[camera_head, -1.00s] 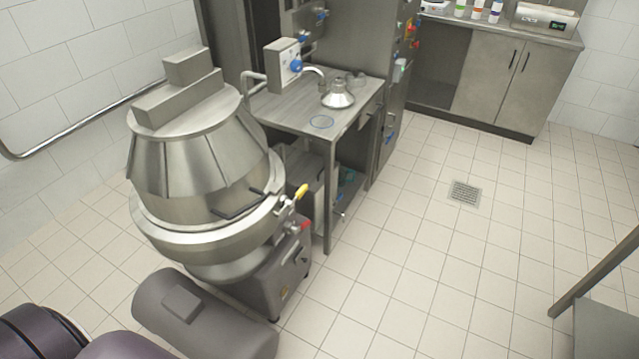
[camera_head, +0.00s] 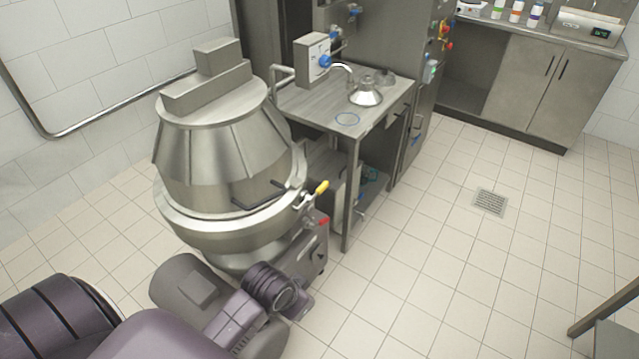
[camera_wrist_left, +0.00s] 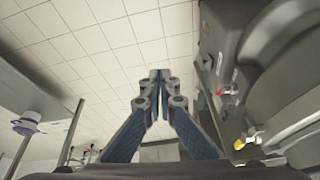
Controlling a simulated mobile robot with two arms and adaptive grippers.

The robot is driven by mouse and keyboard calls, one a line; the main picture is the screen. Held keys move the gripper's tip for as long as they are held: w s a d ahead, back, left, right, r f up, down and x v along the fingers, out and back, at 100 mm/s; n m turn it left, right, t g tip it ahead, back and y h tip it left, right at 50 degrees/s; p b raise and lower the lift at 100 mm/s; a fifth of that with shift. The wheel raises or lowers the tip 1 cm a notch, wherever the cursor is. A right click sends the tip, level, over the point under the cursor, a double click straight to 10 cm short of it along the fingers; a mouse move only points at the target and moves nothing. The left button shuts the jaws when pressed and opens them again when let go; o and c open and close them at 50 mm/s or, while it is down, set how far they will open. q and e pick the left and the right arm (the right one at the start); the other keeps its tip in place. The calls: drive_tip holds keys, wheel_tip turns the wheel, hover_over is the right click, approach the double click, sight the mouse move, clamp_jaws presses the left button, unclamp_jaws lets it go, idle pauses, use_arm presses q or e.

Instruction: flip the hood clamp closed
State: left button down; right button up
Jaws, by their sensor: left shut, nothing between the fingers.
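The hood clamp (camera_head: 311,194) is on the right side of the machine's rim, with a yellow-tipped handle (camera_head: 318,188) pointing up and right. The yellow tip also shows at the right of the left wrist view (camera_wrist_left: 239,144). A red-tipped part (camera_head: 322,221) sits just below the clamp; it also shows in the left wrist view (camera_wrist_left: 219,92). The steel hood (camera_head: 215,140) sits on the bowl (camera_head: 215,232). My left gripper (camera_wrist_left: 160,76) is shut and empty, left of the yellow tip and apart from it. In the head view my left arm is below the clamp. My right gripper is out of view.
A grey rounded housing (camera_head: 180,278) lies low in front of the bowl. The tiled floor (camera_head: 440,260) to the right is clear.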

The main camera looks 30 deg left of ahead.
use_arm(q)
drive_tip(key=w+a+r+t, duration=0.1)
drive_tip(key=w+a+r, duration=0.2)
drive_tip(key=w, duration=0.6)
drive_tip(key=w+a+r+n+t, duration=0.1)
drive_tip(key=w+a+r, duration=0.3)
drive_tip(key=w+a, duration=0.4)
drive_tip(key=w+a+r+t, duration=0.2)
drive_tip(key=w+a, duration=0.4)
drive_tip(key=w, duration=0.5)
drive_tip(key=shift+w+r+n, duration=0.3)
drive_tip(key=shift+w+r, duration=0.05)
drive_tip(key=shift+r, duration=0.4)
drive_tip(key=shift+a+f, duration=0.1)
